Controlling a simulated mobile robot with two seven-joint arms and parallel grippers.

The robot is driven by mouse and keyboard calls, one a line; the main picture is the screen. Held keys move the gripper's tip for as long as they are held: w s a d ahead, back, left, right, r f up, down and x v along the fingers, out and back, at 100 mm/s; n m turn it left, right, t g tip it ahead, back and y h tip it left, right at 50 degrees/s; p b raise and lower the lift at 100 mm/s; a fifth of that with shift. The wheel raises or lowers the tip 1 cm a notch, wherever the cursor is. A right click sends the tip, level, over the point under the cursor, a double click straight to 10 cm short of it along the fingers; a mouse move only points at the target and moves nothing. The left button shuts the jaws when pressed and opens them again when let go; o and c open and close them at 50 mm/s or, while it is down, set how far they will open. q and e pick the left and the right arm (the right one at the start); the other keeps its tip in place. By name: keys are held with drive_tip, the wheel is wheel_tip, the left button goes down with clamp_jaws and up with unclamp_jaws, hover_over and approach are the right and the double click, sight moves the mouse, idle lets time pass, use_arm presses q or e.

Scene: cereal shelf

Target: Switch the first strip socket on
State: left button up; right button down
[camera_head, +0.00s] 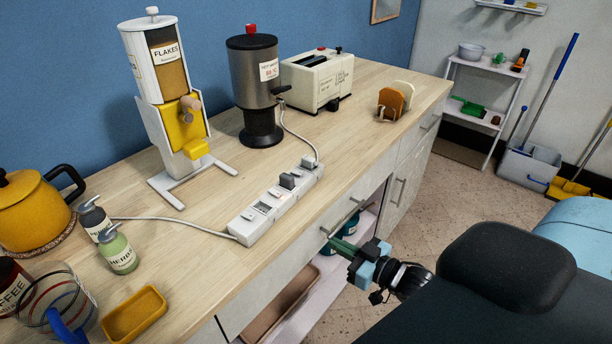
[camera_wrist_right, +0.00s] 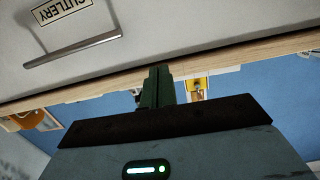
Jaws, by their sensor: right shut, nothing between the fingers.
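The white power strip (camera_head: 275,205) lies on the wooden counter, running diagonally near its front edge. A dark plug (camera_head: 288,181) stands in its middle part, and another plug (camera_head: 308,162) is at its far end. The switches are too small for me to tell their positions. My right gripper (camera_head: 335,243) is shut and empty, below counter height in front of the drawers, to the right of the strip and apart from it. Its green fingers (camera_wrist_right: 157,85) also show in the right wrist view, close to the drawer front. My left gripper is out of view.
A drawer labelled CUTLERY (camera_wrist_right: 62,10) has a bar handle (camera_wrist_right: 72,50) near my right gripper. On the counter stand a flakes dispenser (camera_head: 160,75), a hot-water urn (camera_head: 253,85), a toaster (camera_head: 318,80) and pump bottles (camera_head: 117,250). A cord (camera_head: 180,222) leaves the strip's near end.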

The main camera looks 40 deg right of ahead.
drive_tip(key=w+d+r+t, duration=0.1)
drive_tip(key=w+r, duration=0.1)
drive_tip(key=r, duration=0.2)
drive_tip(key=w+d+r+y, duration=0.1)
drive_tip(key=w+d+r, duration=0.1)
drive_tip(key=r, duration=0.2)
drive_tip(key=w+d+r+n+t+y, duration=0.1)
drive_tip(key=w+d+r, duration=0.1)
drive_tip(key=r, duration=0.2)
drive_tip(key=shift+w+r+t+b, duration=0.3)
drive_tip(key=shift+w+b, duration=0.05)
wheel_tip(320, 180, up, 2)
hover_over(297, 173)
drive_tip(key=r+v, duration=0.1)
drive_tip(key=v, duration=0.2)
wheel_tip(297, 173, down, 3)
drive_tip(key=shift+s+r, duration=0.1)
drive_tip(key=shift+s+d+f+y, duration=0.1)
drive_tip(key=shift+f+y, duration=0.05)
drive_tip(key=shift+f, duration=0.3)
drive_tip(key=shift+s+f+y, duration=0.1)
drive_tip(key=shift+f+y, duration=0.05)
drive_tip(key=shift+f, duration=0.25)
